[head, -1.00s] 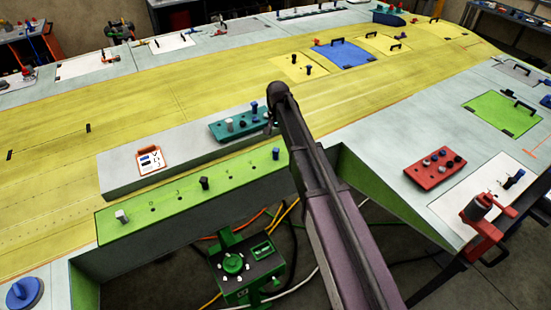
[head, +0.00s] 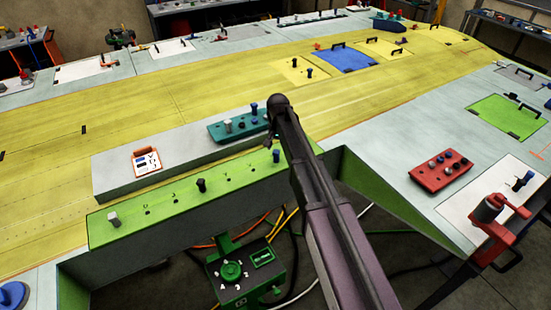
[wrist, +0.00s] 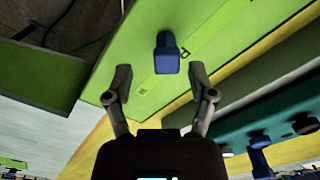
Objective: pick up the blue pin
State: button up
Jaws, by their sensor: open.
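The blue pin (head: 276,155) stands at the right end of the green strip on the near side of the wing, close to my arm. In the wrist view the blue pin (wrist: 167,54) rises from the green panel, with its head toward the camera. My gripper (wrist: 160,80) is open, its two dark fingers spread to the left and right of the pin's line. The pin lies just beyond and between the fingertips, slightly right of centre, with no visible contact.
A black pin (head: 201,186) and a pale pin (head: 113,219) stand farther left on the green strip. Behind it, a teal block (head: 222,132) holds several pins on a grey ledge, beside an orange-framed card (head: 147,161). A red block (head: 441,170) sits right.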

aim_at(276, 152)
jog(key=shift+f, duration=0.1)
jog(key=f+b, duration=0.3)
jog(key=shift+w+a+f, duration=0.1)
jog(key=shift+a+f, duration=0.05)
jog(key=shift+a, duration=0.2)
jog(key=shift+f+b, duration=0.9)
jog(key=shift+b, duration=0.2)
grip_shut()
